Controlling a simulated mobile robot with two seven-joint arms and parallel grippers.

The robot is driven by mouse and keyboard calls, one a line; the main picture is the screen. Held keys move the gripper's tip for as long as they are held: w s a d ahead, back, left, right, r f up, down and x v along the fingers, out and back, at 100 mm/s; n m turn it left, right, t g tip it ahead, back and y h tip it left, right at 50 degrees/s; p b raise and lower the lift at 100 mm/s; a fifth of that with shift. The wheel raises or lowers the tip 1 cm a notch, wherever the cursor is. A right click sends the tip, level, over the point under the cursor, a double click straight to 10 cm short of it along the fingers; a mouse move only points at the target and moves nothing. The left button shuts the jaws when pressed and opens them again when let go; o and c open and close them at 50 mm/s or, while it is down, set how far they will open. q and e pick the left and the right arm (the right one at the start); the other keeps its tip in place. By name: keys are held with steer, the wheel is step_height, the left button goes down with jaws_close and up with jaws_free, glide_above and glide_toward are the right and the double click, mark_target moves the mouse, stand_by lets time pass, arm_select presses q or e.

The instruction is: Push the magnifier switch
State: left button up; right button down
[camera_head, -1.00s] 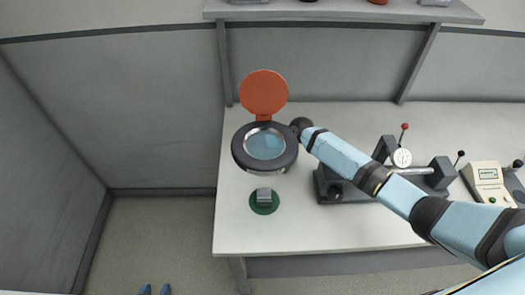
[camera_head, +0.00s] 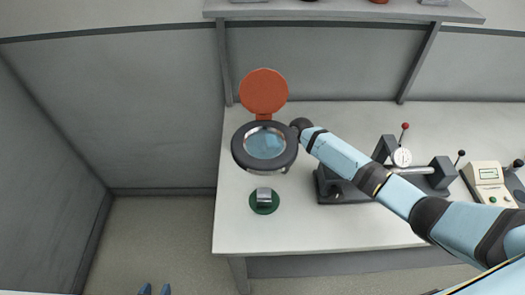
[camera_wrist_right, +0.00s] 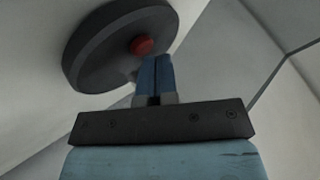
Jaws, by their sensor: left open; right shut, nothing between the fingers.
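The magnifier (camera_head: 242,153) has a dark ring around a bluish lens and stands over the white table, its orange lid (camera_head: 264,90) raised behind it. In the right wrist view I see the magnifier's dark disc (camera_wrist_right: 95,55) with a red round switch (camera_wrist_right: 143,45) on it. My right gripper (camera_wrist_right: 155,58) is shut and empty, its blue fingertips right at the lower edge of the switch; whether they touch it I cannot tell. In the head view its fingers are hidden behind the magnifier. My left gripper (camera_head: 156,290) is open and empty at the bottom edge, away from the table.
A shiny grey part on a green round base (camera_head: 264,209) stands below the magnifier. A dark fixture with a dial (camera_head: 402,158) and red-knobbed lever stands right of it, under my right arm. A cream meter box (camera_head: 487,175) is farther right. A shelf (camera_head: 340,10) spans the back.

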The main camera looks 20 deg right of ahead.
steer(key=shift+f, duration=0.25)
steer(key=shift+r, duration=0.15)
steer(key=shift+r+p, duration=0.3)
steer(key=shift+p, duration=0.1)
steer(key=shift+r, duration=0.1)
step_height(320, 180, up, 6)
steer(key=p, duration=0.5)
stand_by(0.5)
